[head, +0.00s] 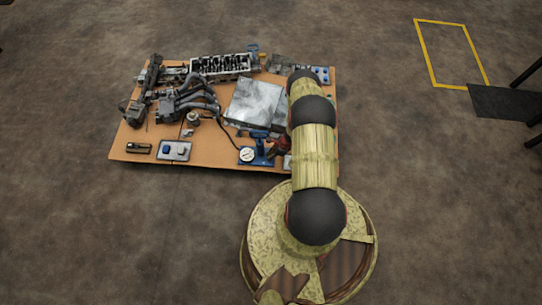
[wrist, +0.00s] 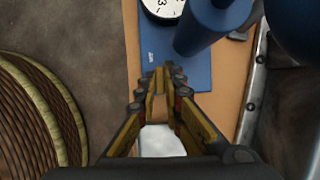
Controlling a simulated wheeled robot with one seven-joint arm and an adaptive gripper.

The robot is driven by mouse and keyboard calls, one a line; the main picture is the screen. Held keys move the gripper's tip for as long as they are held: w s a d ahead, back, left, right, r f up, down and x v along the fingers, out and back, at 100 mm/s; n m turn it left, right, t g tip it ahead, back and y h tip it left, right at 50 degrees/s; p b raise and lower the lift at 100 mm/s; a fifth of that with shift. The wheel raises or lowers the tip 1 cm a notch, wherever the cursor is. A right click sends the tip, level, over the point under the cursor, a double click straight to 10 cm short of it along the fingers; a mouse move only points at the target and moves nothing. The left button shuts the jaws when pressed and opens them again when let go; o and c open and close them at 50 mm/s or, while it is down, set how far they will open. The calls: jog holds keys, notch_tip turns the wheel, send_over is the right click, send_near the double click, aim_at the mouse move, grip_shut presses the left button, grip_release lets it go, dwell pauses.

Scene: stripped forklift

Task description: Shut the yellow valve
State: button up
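My gripper (wrist: 160,75) shows in the wrist view with yellow fingers that run close together at the tips. Whether they are apart or touching there is unclear. I see nothing clearly held. The tips lie over the near edge of a blue base plate (wrist: 152,48), which carries a white dial gauge (wrist: 163,8) and a blue upright cylinder (wrist: 205,28). In the head view my arm reaches over the right side of the board and hides the gripper. I cannot make out a yellow valve for certain in either view.
An orange-brown board (head: 225,157) carries an engine part (head: 222,66), dark pipes (head: 190,96), a grey metal plate (head: 256,102), a blue gauge stand (head: 263,158) and a switch box (head: 174,151). A pale plate (wrist: 162,141) shows between my fingers.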

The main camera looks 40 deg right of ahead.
jog(key=o, duration=0.5)
jog(key=shift+c, duration=0.2)
jog(key=v, duration=1.2)
dwell(0.4)
